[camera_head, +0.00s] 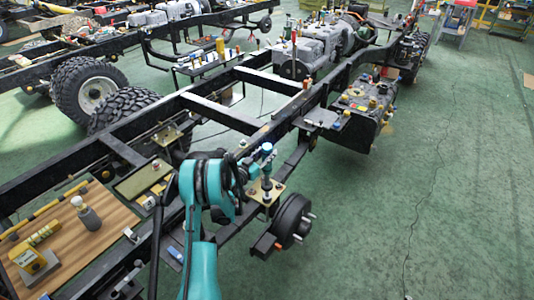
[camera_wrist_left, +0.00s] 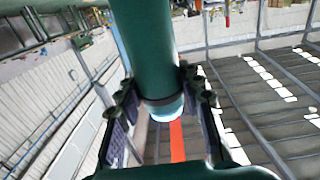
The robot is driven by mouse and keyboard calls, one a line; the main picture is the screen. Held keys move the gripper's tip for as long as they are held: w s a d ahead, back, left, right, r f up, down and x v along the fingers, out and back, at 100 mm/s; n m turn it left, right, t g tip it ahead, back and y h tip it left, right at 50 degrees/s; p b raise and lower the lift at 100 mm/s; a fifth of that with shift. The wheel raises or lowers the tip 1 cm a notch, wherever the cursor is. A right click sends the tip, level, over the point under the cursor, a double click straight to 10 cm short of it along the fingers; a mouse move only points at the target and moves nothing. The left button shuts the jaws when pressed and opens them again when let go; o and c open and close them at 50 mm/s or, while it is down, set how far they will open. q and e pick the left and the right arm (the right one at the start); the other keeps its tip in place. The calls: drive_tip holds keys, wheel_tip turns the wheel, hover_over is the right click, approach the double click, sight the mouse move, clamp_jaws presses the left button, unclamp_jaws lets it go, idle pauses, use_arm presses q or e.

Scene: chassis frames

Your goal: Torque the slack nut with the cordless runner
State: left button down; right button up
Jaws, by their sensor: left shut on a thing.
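My left gripper (camera_head: 254,172) comes in on the teal arm and is shut on the cordless runner (camera_head: 267,150), a teal upright cylinder with a light blue top. In the left wrist view the runner (camera_wrist_left: 147,45) stands between the two dark fingers (camera_wrist_left: 155,100). In the head view its lower end is over a tan plate (camera_head: 256,197) with several small studs or nuts, beside the frame rail. I cannot tell which nut is slack, nor whether the runner touches one. My right gripper is not in view.
A black hub drum (camera_head: 292,218) stands right of the plate. The dark chassis rail (camera_head: 225,160) runs past the arm. A wooden board (camera_head: 112,228) at left holds a yellow tool (camera_head: 33,258) and a grey bottle-like item (camera_head: 88,215). Green floor (camera_head: 450,220) at right is clear.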

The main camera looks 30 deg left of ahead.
sight(264, 149)
use_arm(q)
drive_tip(key=shift+r, duration=0.1)
idle(0.5)
drive_tip(key=shift+r, duration=0.15)
drive_tip(key=shift+r+p, duration=0.55)
drive_tip(key=shift+r, duration=0.7)
drive_tip(key=shift+r+p, duration=1.3)
drive_tip(key=shift+r, duration=1.25)
